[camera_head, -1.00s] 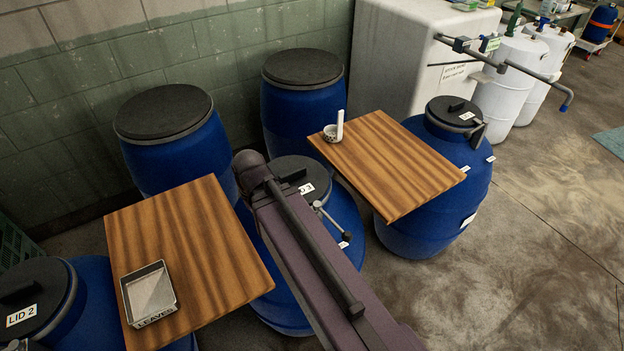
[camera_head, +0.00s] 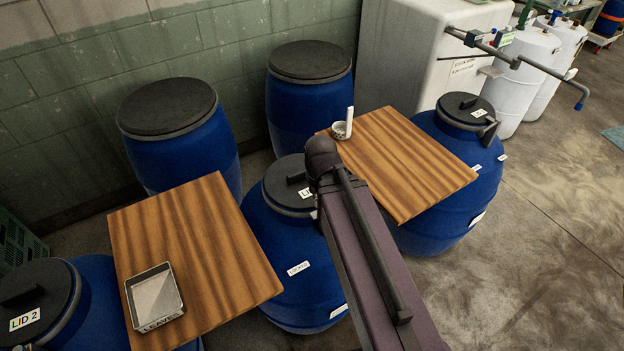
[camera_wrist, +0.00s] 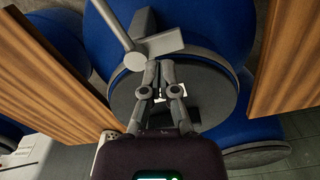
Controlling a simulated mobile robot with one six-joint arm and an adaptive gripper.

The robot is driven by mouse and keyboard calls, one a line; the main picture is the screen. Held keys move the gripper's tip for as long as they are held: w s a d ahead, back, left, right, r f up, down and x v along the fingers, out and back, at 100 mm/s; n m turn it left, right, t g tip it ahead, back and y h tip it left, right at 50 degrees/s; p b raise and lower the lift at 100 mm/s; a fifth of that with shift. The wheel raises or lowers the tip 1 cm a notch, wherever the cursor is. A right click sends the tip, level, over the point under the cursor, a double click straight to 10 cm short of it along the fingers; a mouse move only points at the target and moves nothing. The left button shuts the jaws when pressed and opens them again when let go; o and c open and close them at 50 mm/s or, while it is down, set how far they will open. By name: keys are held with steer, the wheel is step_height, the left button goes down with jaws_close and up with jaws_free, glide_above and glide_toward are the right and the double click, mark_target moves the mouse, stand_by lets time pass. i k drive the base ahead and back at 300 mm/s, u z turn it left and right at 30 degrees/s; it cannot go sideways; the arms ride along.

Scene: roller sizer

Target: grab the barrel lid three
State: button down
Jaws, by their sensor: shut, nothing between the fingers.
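The middle blue barrel (camera_head: 292,255) has a dark round lid (camera_head: 279,196) with a raised handle and a white label, partly hidden by my arm; only the start of its text shows. In the wrist view the lid (camera_wrist: 217,97) lies beyond my gripper (camera_wrist: 161,72), with a grey rim around it. A grey clamp lever (camera_wrist: 112,27) with a flat end shows at its far edge. My gripper's fingers are together and empty, in front of the lid with a bit of white label between them. Whether they touch the lid I cannot tell. In the head view my gripper is hidden.
A wooden board (camera_head: 205,240) with a metal tray (camera_head: 155,297) lies left, beside the LID 2 barrel (camera_head: 35,305). Another board (camera_head: 400,165) with a small cup (camera_head: 341,130) lies right, by a lidded barrel (camera_head: 455,165). Two closed barrels stand behind, near the wall.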

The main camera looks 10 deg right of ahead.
mark_target(286, 182)
steer(key=z, duration=0.4)
steer(key=k, duration=1)
steer(key=u, duration=0.3)
steer(key=i, duration=0.5)
steer(key=u, duration=0.05)
